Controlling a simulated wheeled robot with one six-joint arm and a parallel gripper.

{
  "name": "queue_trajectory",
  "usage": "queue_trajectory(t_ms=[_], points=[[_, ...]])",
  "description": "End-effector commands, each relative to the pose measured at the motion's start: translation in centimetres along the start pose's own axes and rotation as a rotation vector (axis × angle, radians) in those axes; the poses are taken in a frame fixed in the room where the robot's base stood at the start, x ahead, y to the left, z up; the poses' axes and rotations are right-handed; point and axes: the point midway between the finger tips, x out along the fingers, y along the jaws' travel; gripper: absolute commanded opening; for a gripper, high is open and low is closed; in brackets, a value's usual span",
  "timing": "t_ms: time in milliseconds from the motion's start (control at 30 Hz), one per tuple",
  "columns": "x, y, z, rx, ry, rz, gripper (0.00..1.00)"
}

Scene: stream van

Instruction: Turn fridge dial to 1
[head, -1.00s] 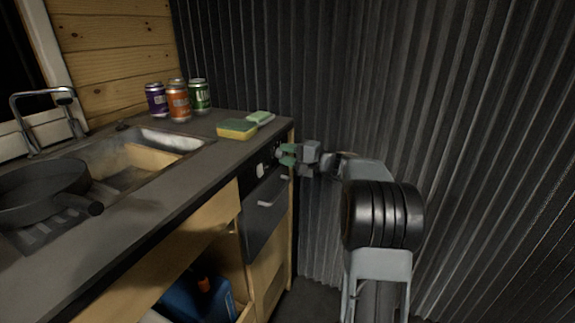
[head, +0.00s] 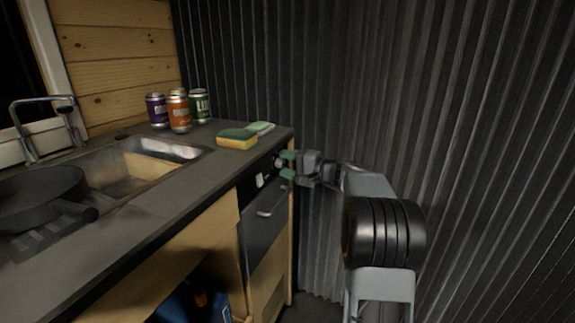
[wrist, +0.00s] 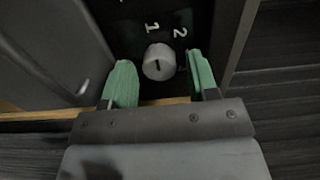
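The fridge dial (wrist: 158,63) is a pale round knob with a dark mark on its face, set in the black fridge panel (wrist: 190,12). White numerals 1 and 2 are printed beside it in the wrist view. My gripper (wrist: 160,82) is open, with one green finger on each side of the dial and a visible gap to both. In the head view my gripper (head: 287,165) is at the right end of the fridge front (head: 264,212), its fingers spread one above the other. The dial shows there as a small pale knob (head: 279,163).
The counter (head: 150,205) above the fridge holds a sponge (head: 237,140), several cans (head: 180,112), a sink and a black pan (head: 45,195). A fridge handle (head: 271,207) sticks out below the panel. A corrugated dark wall (head: 400,90) stands behind my arm.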

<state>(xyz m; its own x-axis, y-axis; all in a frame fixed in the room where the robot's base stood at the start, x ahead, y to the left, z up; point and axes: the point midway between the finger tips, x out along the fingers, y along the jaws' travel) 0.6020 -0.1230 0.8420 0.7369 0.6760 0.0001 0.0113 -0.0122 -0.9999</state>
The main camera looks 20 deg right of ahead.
Motion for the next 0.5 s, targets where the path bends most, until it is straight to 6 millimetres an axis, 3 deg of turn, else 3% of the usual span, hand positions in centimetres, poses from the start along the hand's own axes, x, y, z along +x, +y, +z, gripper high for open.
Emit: queue_trajectory(t_ms=[300, 500], points=[[-0.2, 0.0, 0.0, 0.001, 0.0, 0.0, 0.59], [-2.5, -0.1, -0.1, 0.002, 0.004, 0.001, 0.59]])
